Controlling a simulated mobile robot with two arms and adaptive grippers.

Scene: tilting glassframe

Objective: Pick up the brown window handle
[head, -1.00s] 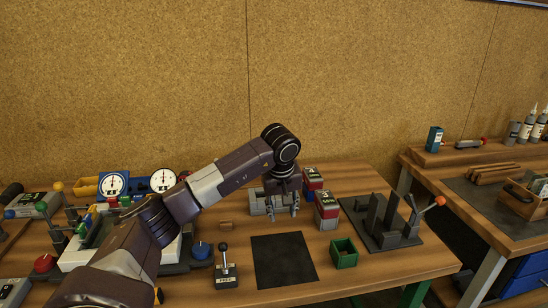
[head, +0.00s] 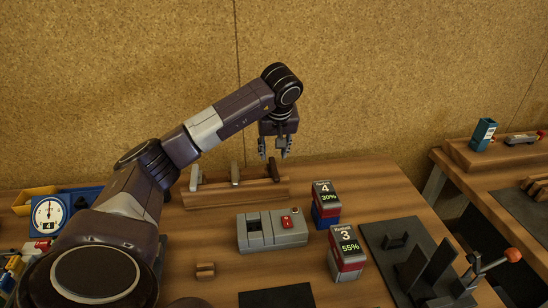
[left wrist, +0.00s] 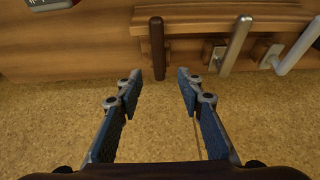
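The brown window handle (head: 273,169) stands at the right end of a wooden rack (head: 215,199) against the cork wall. In the left wrist view it is the dark brown bar (left wrist: 157,42) at the left of a row of handles. My left gripper (head: 273,155) is open and empty, above and near the brown handle in the head view. In the left wrist view the open fingers (left wrist: 160,76) straddle the line of the handle, whose end lies between the tips; contact cannot be told. My right gripper is not in view.
A metallic handle (left wrist: 236,45) and a white handle (left wrist: 299,46) stand beside the brown one. In front of the rack are a grey box with a red switch (head: 272,230) and two labelled boxes (head: 326,205) (head: 346,252). Bare tabletop lies right of the rack.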

